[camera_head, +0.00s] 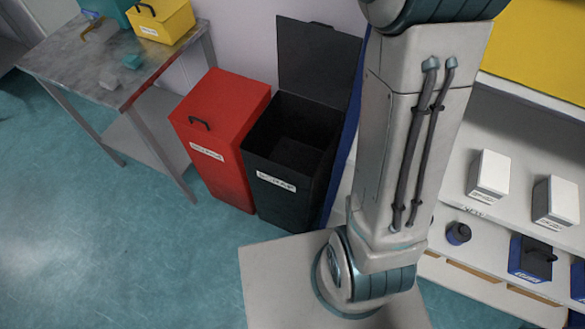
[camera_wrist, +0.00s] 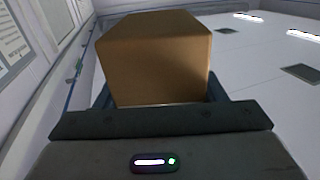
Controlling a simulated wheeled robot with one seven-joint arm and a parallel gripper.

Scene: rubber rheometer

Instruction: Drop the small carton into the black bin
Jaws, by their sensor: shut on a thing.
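The small brown carton (camera_wrist: 155,60) fills the upper middle of the wrist view. My gripper (camera_wrist: 158,100) is shut on it, with the carton between the dark fingers, whose tips are mostly hidden. The black bin (camera_head: 290,158) stands on the floor in the head view with its lid (camera_head: 315,62) raised at the back. Its inside looks dark and empty as far as it shows. A white label is on its front. My gripper and the carton do not show in the head view, so their distance from the bin cannot be told.
A red bin (camera_head: 222,135) with a closed lid stands against the black bin's left side. A metal table (camera_head: 75,60) with a yellow box (camera_head: 162,20) is at the left. White shelves (camera_head: 450,185) with small boxes are at the right. The floor in front of the bins is clear.

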